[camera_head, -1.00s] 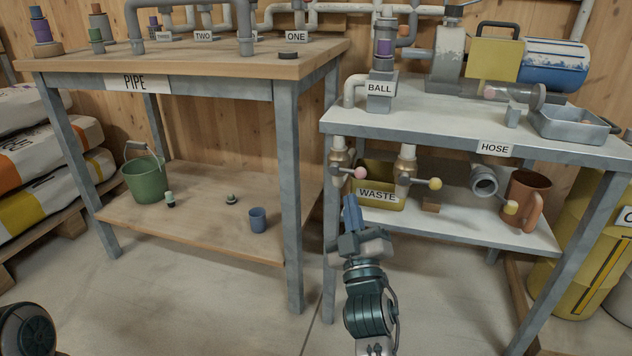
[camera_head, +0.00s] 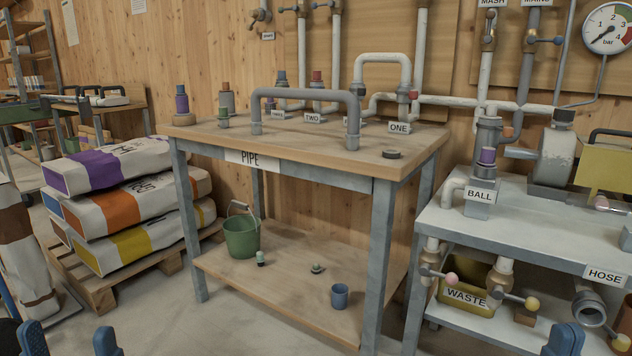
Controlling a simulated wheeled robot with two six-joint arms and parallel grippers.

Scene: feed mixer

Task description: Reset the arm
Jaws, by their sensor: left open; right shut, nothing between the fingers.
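My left gripper (camera_head: 68,333) shows at the bottom left edge, with its two blue fingers apart and nothing between them. My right gripper (camera_head: 565,338) shows at the bottom right, with its blue fingers closed together and nothing held. It appears in front of the white bench's lower shelf, below the hose outlet (camera_head: 588,308). Most of both arms is out of the picture.
The wooden pipe table (camera_head: 300,158) stands in the middle, with a green bucket (camera_head: 241,238) and blue cup (camera_head: 339,296) on its lower shelf. The white bench (camera_head: 535,233) is at right. Stacked sacks (camera_head: 130,205) stand at left. Bare floor shows in front.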

